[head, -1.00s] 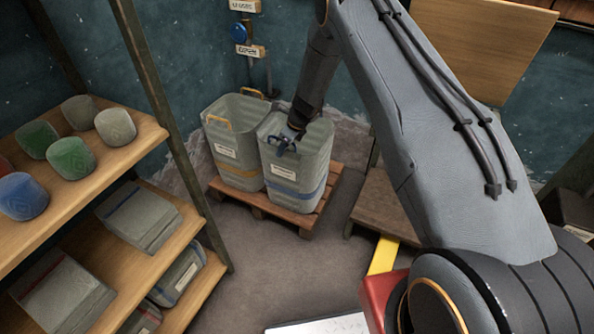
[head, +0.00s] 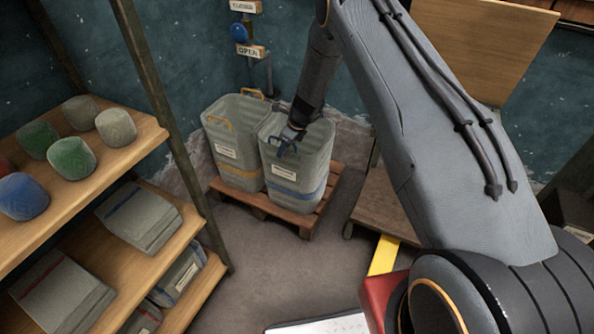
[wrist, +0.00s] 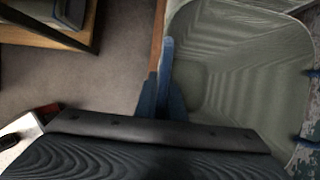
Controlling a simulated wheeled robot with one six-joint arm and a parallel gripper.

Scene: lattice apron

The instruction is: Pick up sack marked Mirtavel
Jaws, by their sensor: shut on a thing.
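Two open grey sacks stand upright side by side on a wooden pallet (head: 260,209). The right sack (head: 296,155) has a blue band and a blue handle at its near rim. The left sack (head: 229,135) has an orange band and orange handles. Each has a white label on its front, too small to read, so I cannot tell which says Mirtavel. My gripper (head: 289,139) is shut on the right sack's blue handle (head: 281,149). In the wrist view, the right sack (wrist: 235,75) is open and looks empty, with the blue handle (wrist: 166,60) at its edge.
A wooden shelf (head: 150,130) with coloured rounded objects and flat packs stands at the left. A low wooden platform (head: 383,212) is right of the pallet. Wall signs (head: 251,51) hang behind the sacks. The floor (head: 270,270) in front of the pallet is clear.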

